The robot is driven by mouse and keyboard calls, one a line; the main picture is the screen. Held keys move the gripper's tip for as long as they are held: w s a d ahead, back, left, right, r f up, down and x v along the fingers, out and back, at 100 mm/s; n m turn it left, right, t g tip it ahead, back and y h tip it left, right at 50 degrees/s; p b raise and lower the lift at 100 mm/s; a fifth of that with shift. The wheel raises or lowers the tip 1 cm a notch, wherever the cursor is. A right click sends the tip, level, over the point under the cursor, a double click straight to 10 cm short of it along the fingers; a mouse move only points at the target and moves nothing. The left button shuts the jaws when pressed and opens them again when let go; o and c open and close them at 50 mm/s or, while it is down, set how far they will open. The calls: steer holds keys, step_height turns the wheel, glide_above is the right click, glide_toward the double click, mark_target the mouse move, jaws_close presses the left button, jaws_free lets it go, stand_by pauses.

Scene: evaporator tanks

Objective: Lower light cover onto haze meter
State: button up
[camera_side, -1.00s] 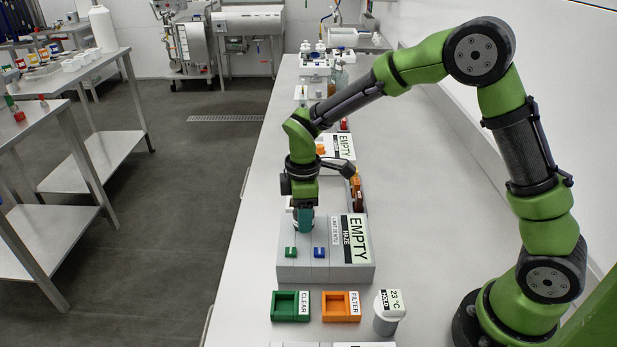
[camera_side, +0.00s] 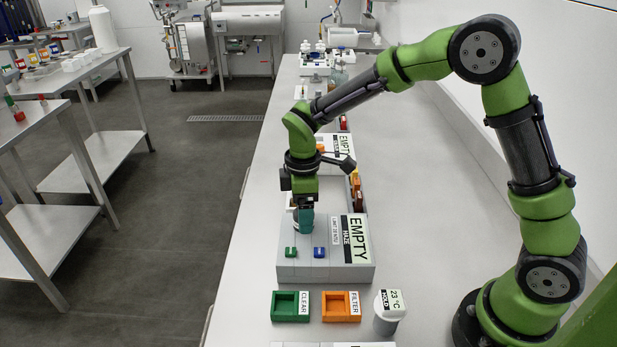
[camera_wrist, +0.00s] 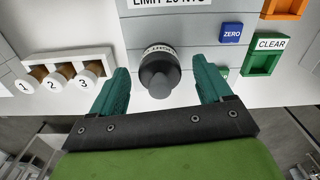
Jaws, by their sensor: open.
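The haze meter (camera_side: 300,271) is a grey box on the bench with an EMPTY/HAZE display and green and blue buttons. Its grey top also shows in the wrist view (camera_wrist: 195,50). The light cover (camera_wrist: 158,68) is a dark round piece with a knob and a white label, seen from above over the meter's top. My gripper (camera_wrist: 163,78) has its two teal fingers apart, one on each side of the cover, with gaps showing. In the side view my gripper (camera_side: 305,222) is low over the meter and hides the cover. Whether the cover is fully seated cannot be told.
A white rack (camera_wrist: 65,68) with caps numbered 1, 2, 3 stands left of the fingers in the wrist view. The bench's right side is clear.

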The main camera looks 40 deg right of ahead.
step_height(320, 180, up, 16)
steer(key=shift+f, duration=0.15)
stand_by(0.3)
steer(key=s+d+m+t+y, duration=0.1)
steer(key=s+d+m+t, duration=0.1)
steer(key=s+m, duration=0.5)
steer(key=s+d+r+m+t+y, duration=0.1)
steer(key=s+m+t, duration=0.4)
steer(key=s, duration=0.7)
steer(key=shift+d+r+m, duration=0.15)
steer(key=shift+d+m, duration=0.75)
steer(key=shift+m, duration=0.3)
steer(key=shift+c, duration=0.3)
